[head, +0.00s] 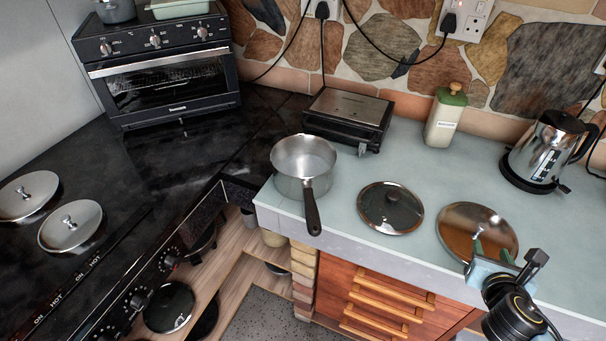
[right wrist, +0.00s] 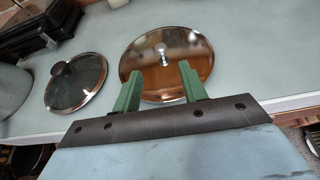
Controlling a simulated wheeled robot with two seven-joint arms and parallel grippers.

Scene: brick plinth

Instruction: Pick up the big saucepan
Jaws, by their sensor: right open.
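The saucepan (head: 304,160) is silver with a dark handle (head: 312,207) that points toward the counter's front edge. It stands upright on the grey counter, left of the glass lid. Part of its side shows at the left edge of the right wrist view (right wrist: 12,92). My right gripper (head: 491,251) is open and empty, with green fingers, over the front part of the steel lid and well to the right of the saucepan. In the right wrist view its fingers (right wrist: 158,88) point toward the steel lid. My left gripper is not in view.
A glass lid (head: 390,208) and a steel lid (head: 478,232) lie on the counter (head: 350,235) right of the saucepan. A sandwich toaster (head: 348,117) stands close behind it. A bottle (head: 445,117) and kettle (head: 545,152) stand further right. The hob (head: 110,245) is at left.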

